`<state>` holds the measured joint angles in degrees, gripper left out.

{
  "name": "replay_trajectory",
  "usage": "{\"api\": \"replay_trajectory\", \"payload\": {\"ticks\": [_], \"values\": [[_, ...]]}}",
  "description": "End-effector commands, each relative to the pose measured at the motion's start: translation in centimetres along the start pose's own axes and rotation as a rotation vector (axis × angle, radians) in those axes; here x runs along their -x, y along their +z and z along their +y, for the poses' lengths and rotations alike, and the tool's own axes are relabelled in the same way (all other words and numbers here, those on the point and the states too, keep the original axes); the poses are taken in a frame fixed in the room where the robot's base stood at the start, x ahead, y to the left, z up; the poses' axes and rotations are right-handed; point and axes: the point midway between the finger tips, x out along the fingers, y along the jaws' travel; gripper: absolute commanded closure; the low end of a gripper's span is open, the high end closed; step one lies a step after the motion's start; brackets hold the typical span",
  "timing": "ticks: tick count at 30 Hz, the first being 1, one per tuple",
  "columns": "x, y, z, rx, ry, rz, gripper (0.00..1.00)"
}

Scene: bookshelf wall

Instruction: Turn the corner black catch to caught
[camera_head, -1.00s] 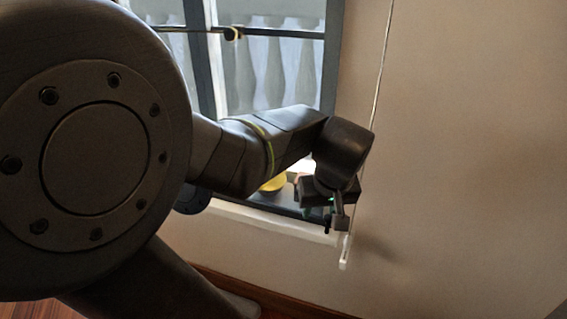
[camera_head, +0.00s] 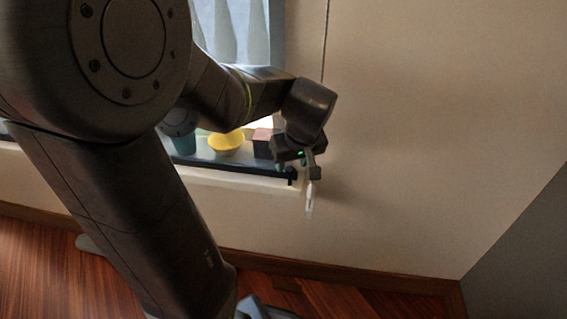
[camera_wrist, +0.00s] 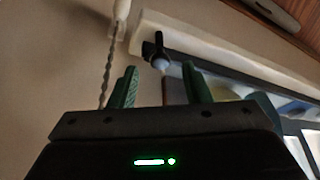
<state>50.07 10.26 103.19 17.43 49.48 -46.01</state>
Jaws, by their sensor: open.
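The black catch (camera_head: 292,177) is small and sits at the right corner of the window frame, close to the white sill. In the wrist view the catch (camera_wrist: 153,47) shows as a black piece with a pale grey round knob, just beyond my fingertips and between them in the picture. My gripper (camera_wrist: 160,82) is open, with its two green fingers apart and nothing held. In the head view my gripper (camera_head: 301,168) is at the window's right corner, partly hidden by my wrist. I cannot tell whether it touches the catch.
A cord with a white pull (camera_head: 309,203) hangs at my gripper; the twisted cord (camera_wrist: 107,72) passes left of the fingers in the wrist view. A yellow bowl (camera_head: 226,143), a teal cup (camera_head: 184,144) and a reddish box (camera_head: 263,148) stand at the window. The wall rightward is bare.

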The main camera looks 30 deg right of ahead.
Motion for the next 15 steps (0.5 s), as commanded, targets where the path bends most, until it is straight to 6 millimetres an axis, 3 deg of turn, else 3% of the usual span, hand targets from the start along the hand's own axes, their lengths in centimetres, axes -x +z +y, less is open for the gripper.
{"api": "replay_trajectory", "payload": {"ticks": [6,15], "values": [[-2.0,0.1,0.0,0.000,-0.001,-0.001,0.56],[-2.1,0.0,0.0,0.000,0.000,0.000,0.56]]}}
